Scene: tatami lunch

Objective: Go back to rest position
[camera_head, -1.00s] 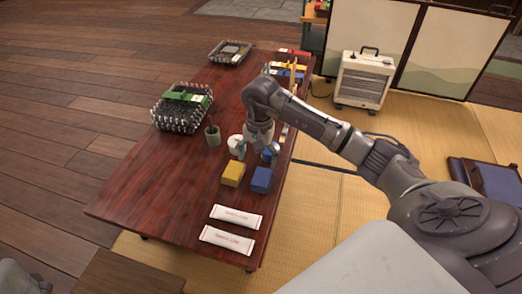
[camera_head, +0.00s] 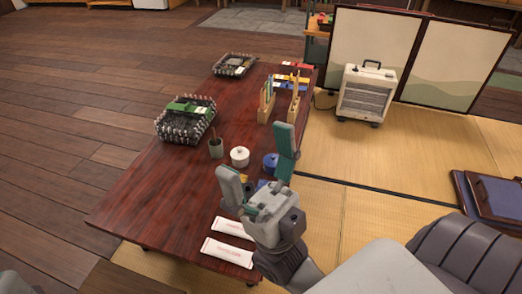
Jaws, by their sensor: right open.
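My right gripper (camera_head: 257,151) is open and empty. It is raised over the near right edge of the low wooden table (camera_head: 150,185), with its two grey-green fingers spread and pointing away from me. It hides most of the yellow and blue blocks behind it.
Two white packets (camera_head: 231,252) lie at the table's near end beside the gripper. A white lidded pot (camera_head: 239,158), a blue pot (camera_head: 270,163) and a green cup (camera_head: 215,150) stand beyond. Wooden stands (camera_head: 267,105) rise farther back. A heater (camera_head: 365,97) stands on the tatami, with open mat right of the table.

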